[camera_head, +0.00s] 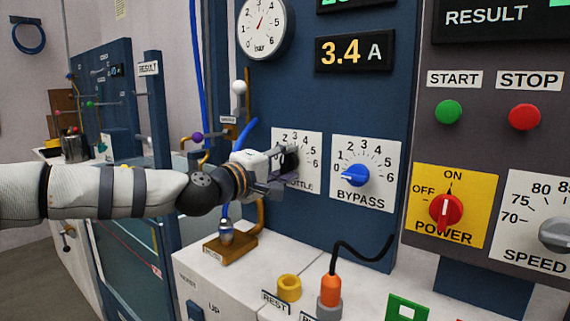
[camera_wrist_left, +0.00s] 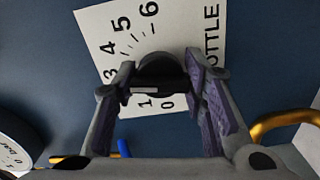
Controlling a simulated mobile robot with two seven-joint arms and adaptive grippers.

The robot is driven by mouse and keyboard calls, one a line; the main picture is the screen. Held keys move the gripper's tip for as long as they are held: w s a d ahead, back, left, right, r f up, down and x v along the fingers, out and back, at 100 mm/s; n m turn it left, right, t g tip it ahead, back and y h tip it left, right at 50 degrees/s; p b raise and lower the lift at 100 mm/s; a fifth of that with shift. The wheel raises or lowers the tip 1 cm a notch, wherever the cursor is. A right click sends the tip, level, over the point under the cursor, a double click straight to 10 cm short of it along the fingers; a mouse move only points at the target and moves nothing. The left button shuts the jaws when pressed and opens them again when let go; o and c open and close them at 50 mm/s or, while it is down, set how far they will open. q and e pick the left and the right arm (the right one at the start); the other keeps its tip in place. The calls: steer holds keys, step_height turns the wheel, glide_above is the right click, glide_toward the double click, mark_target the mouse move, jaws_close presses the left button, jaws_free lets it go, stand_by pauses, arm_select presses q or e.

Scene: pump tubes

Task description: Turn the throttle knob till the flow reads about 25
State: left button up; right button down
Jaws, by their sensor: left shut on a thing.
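The throttle knob (camera_head: 290,158) is black and sits on a white dial plate (camera_head: 308,145) numbered up to 6, on the blue panel. My left gripper (camera_head: 281,170) reaches in from the left and is shut on the knob. In the left wrist view the knob (camera_wrist_left: 160,74) lies between the two purple-padded fingers, and the word on the plate is partly hidden. My right gripper is out of view.
The blue bypass knob (camera_head: 355,175) is close to the right. The red power knob (camera_head: 446,211) is farther right. A white ball-topped lever (camera_head: 239,88) stands above my gripper.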

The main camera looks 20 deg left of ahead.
arm_select(q)
steer(key=o, duration=1.2)
steer(key=v, duration=1.2)
